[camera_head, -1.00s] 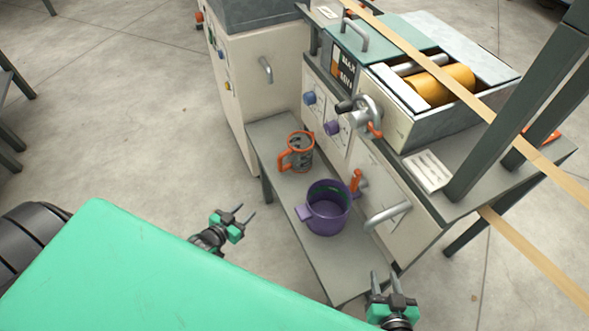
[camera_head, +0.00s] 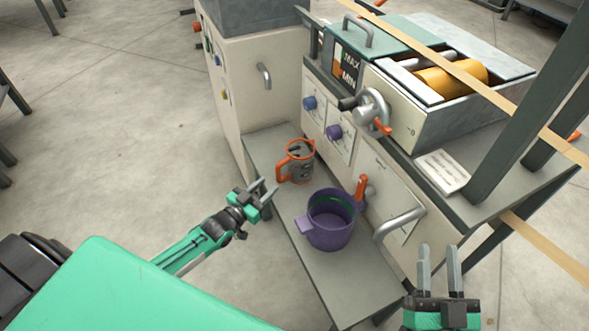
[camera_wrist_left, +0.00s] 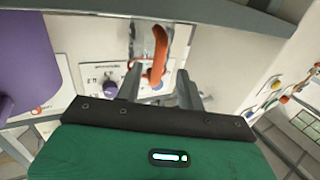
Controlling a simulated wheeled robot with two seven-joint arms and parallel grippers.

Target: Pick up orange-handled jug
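The orange-handled jug (camera_head: 300,164) is grey with an orange rim and handle. It stands upright on the low grey shelf (camera_head: 281,215) in front of the machine, with its handle towards the left. My left gripper (camera_head: 268,190) is open and empty, just in front and to the left of the jug handle. In the left wrist view the orange handle (camera_wrist_left: 157,55) shows ahead between the two open fingers (camera_wrist_left: 157,88), and the jug body is only partly visible. My right gripper (camera_head: 439,262) is open and empty, right of the shelf.
A purple pot (camera_head: 328,222) stands on the shelf to the right of the jug; it also shows at the left of the left wrist view (camera_wrist_left: 22,60). The machine front (camera_head: 395,195) with knobs and a bar handle rises behind the shelf. Open floor lies to the left.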

